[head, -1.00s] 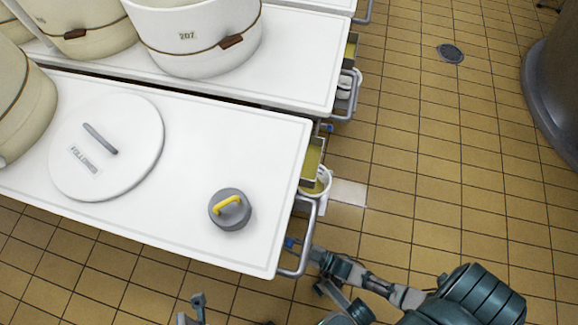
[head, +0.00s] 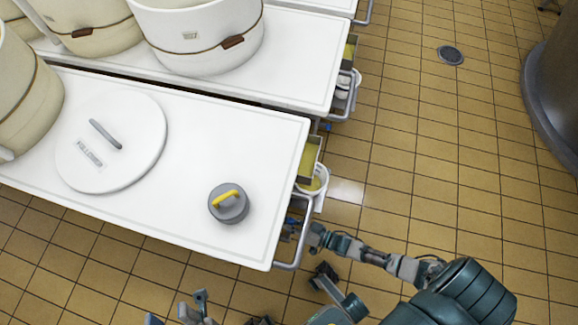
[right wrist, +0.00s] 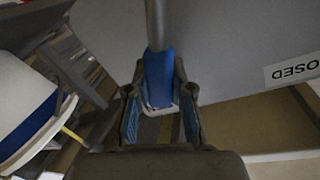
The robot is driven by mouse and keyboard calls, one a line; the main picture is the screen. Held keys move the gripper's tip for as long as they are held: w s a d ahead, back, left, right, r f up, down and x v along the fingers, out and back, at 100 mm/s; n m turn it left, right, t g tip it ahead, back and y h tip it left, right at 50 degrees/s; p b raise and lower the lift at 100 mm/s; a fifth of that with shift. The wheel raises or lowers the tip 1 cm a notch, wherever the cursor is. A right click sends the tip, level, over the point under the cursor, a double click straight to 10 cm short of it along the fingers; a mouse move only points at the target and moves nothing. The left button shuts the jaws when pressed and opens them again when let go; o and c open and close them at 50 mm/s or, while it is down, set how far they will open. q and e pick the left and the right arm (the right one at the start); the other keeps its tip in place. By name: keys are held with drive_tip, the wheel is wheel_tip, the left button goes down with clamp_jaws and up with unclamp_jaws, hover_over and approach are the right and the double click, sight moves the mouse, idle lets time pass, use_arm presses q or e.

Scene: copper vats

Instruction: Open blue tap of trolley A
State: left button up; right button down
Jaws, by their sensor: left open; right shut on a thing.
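The near white trolley (head: 170,190) fills the left and middle of the head view. No letter A is readable on it. At its right end, beside the metal push bar, a small blue tap (head: 291,221) shows partly. My right gripper (head: 305,234) is at the tap, by the bar. In the right wrist view, the blue tap handle (right wrist: 158,78) sits between the fingers of my right gripper (right wrist: 158,98), which is shut on it. A label (right wrist: 291,68) reading "OSED" is on the grey panel to the right. My left gripper (head: 194,306) is open and empty below the trolley's front edge.
On the trolley lie a round white lid (head: 135,165) and a grey weight with a yellow handle (head: 228,206). A white bucket (head: 317,182) hangs at its right end. A second trolley (head: 310,60) with vats stands behind.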

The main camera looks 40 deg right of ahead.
drive_tip(key=shift+w+d+f+m, duration=0.4)
drive_tip(key=shift+d+m, duration=0.1)
drive_tip(key=shift+m, duration=0.2)
drive_tip(key=c, duration=1)
unclamp_jaws()
drive_tip(key=shift+s+d, duration=0.1)
drive_tip(key=v, duration=1.1)
drive_tip(key=shift+s+d, duration=0.2)
drive_tip(key=shift+s, duration=0.1)
drive_tip(key=shift+r, duration=0.15)
